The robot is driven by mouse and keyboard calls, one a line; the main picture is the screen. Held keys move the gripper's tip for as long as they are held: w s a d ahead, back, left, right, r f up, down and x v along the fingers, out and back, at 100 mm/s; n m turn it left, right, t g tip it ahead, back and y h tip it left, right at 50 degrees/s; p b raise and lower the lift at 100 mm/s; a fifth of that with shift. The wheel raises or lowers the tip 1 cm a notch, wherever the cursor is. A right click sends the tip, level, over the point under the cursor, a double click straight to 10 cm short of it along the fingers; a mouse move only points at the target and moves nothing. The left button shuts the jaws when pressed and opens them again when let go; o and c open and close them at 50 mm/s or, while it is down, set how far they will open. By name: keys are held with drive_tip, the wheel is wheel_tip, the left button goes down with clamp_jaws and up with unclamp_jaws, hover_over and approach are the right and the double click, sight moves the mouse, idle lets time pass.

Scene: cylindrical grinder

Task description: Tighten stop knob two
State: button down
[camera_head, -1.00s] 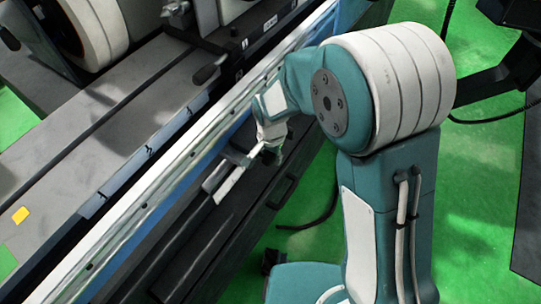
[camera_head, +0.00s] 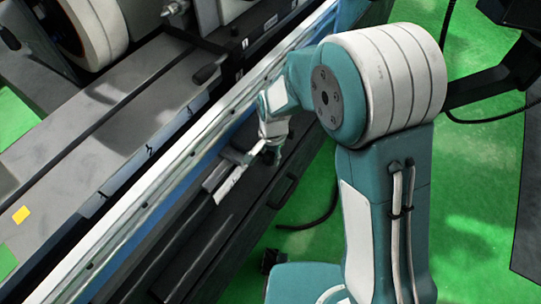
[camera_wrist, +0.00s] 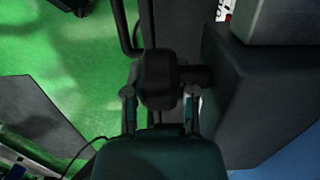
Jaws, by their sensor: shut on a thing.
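A black, rounded stop knob (camera_wrist: 158,78) shows in the middle of the wrist view, with a short dark stem running right to a dark block. I cannot read a label that tells which stop knob it is. My gripper (camera_wrist: 159,93) is shut on this knob, one finger on its left side and one on its right. In the head view my gripper (camera_head: 262,157) is small, at the front side of the grinder, below the long rail. The knob cannot be made out clearly there, behind my wrist and fingers.
The grinder's long pale rail (camera_head: 165,190) runs diagonally beside my arm. The dark block (camera_wrist: 265,95) stands close on the right in the wrist view. A black handle (camera_head: 281,191) is on the machine's front. Green floor (camera_head: 470,190) is open at right.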

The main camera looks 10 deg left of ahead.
drive_tip(key=g+y, duration=0.1)
drive_tip(key=g, duration=0.2)
drive_tip(key=shift+w, duration=0.15)
drive_tip(key=shift+f+g+y, duration=0.1)
drive_tip(key=shift+g+y, duration=0.9)
drive_tip(key=shift+g, duration=1)
drive_tip(key=c, duration=0.7)
unclamp_jaws()
drive_tip(key=shift+a, duration=0.1)
drive_tip(key=v, duration=1.1)
drive_tip(key=shift+w, duration=0.35)
